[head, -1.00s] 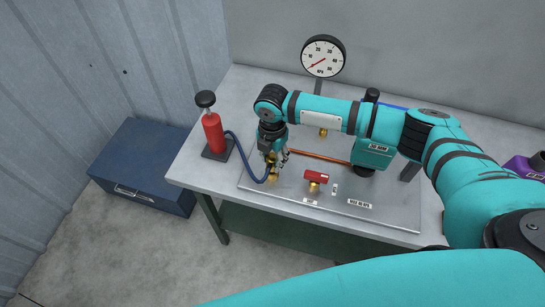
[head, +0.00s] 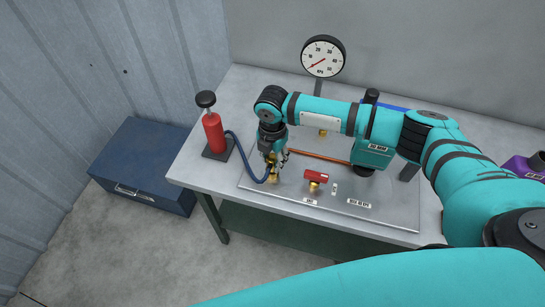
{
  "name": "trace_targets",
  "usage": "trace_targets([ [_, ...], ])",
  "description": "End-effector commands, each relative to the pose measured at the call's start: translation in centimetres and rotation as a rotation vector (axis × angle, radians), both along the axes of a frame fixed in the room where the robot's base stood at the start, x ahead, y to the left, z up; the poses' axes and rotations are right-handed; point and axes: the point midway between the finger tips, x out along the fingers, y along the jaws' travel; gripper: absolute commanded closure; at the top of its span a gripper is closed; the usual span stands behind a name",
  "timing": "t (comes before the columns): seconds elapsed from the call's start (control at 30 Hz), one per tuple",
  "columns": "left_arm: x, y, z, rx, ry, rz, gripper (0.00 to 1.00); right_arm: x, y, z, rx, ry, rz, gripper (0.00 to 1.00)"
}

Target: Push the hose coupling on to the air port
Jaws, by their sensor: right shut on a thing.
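My right gripper (head: 272,161) points down over the left part of the grey plate (head: 345,217) on the bench. It is shut on the brass hose coupling (head: 269,167), which is mostly hidden by the fingers. The dark blue hose (head: 241,150) runs from the red hand pump (head: 213,132) to the coupling. A brass fitting, which looks like the air port (head: 272,180), shows just below the fingers. I cannot tell whether the coupling is seated on it or only close above it. My left gripper is not in the head view.
A red-handled valve (head: 316,177) stands on the plate just right of the gripper. A pressure gauge (head: 323,56) stands behind my right arm. A copper pipe (head: 318,157) crosses the plate. A purple object (head: 521,168) is at the far right. A blue chest (head: 143,165) is on the floor at left.

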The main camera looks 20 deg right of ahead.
Motion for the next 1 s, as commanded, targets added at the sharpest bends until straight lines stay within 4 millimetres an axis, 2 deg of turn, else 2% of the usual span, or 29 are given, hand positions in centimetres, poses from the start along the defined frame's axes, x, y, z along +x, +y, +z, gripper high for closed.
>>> trace_targets([
  [0.4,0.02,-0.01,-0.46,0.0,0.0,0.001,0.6,0.0,0.04,-0.91,0.001,-0.001,0.0,0.95],
  [0.43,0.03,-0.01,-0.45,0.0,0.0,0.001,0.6,0.01,0.03,-0.9,0.001,-0.001,0.0,0.66],
  [0.63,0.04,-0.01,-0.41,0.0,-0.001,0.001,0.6,-0.01,0.02,-0.86,0.0,0.0,0.0,0.4],
  [0.87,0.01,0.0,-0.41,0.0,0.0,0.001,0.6,-0.01,0.0,-0.87,0.0,0.0,0.0,0.4],
  [1.0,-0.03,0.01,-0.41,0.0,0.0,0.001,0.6,0.06,-0.01,-0.13,0.001,-0.001,0.0,0.4],
])
